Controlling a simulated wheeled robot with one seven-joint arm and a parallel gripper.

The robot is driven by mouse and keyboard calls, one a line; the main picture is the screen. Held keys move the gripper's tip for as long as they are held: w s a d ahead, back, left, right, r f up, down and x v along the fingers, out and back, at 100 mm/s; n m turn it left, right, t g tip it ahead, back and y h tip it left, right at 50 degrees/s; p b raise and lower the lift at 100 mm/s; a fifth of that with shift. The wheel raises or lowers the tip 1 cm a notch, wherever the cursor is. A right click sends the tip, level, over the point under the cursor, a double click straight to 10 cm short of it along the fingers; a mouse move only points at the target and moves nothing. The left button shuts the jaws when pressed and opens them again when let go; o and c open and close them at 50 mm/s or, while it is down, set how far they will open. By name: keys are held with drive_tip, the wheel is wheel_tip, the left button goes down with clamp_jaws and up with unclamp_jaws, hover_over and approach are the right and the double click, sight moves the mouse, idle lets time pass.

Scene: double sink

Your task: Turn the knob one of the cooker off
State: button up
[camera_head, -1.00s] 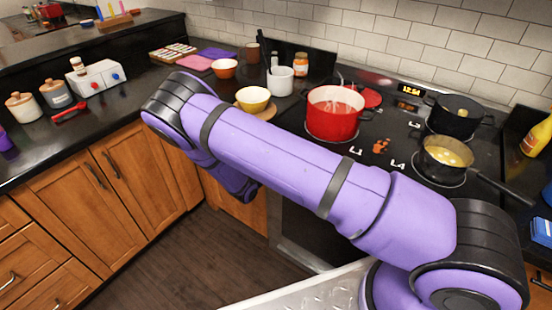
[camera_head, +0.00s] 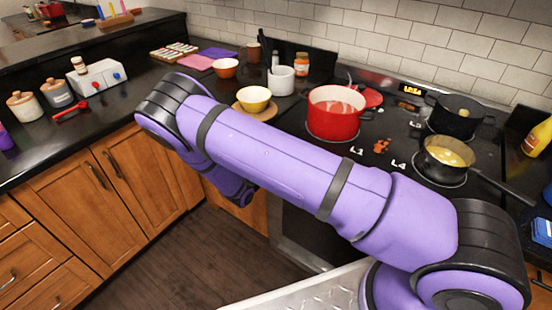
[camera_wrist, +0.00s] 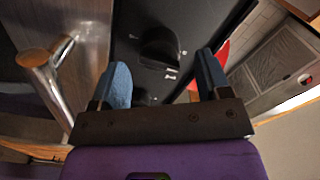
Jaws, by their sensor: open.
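My gripper (camera_wrist: 162,64) is open, with one blue-tipped finger at each side of the picture. The knob appears beyond the fingertips, roughly between them; I cannot tell the exact distance. The head view does not show my gripper.
A metal bar handle (camera_wrist: 62,92) lies left in the wrist view. On the cooker stand a red pot (camera_head: 333,122), a black pot (camera_head: 455,116) and a pan (camera_head: 446,158) whose handle sticks out to the front right.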

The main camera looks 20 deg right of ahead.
drive_tip(key=v, duration=0.8)
drive_tip(key=shift+s+a, duration=0.25)
drive_tip(key=shift+r, duration=0.1)
drive_tip(key=s+d+r+m+g+y, duration=0.2)
drive_tip(key=s+d+r+m+g, duration=0.15)
drive_tip(key=r+m, duration=0.6)
drive_tip(key=s+d+r+m+g+y, duration=0.2)
drive_tip(key=d+r+m+g, duration=0.25)
drive_tip(key=r+m, duration=0.45)
drive_tip(key=s+d+r+m+g+y, duration=0.2)
drive_tip(key=d+r+m+g, duration=0.15)
drive_tip(key=r+m, duration=0.6)
drive_tip(key=s+d+r+m+t+y, duration=0.2)
drive_tip(key=s+r+m+t+y, duration=0.1)
drive_tip(key=s+r+m, duration=0.6)
drive_tip(key=s+d+r+m+t+y, duration=0.2)
drive_tip(key=s+r+m+y, duration=0.3)
drive_tip(key=s+r+m, duration=0.4)
drive_tip(key=s+m+t, duration=0.1)
drive_tip(key=s+m, duration=0.2)
drive_tip(key=s, duration=0.2)
drive_tip(key=shift+s+r+y, duration=0.3)
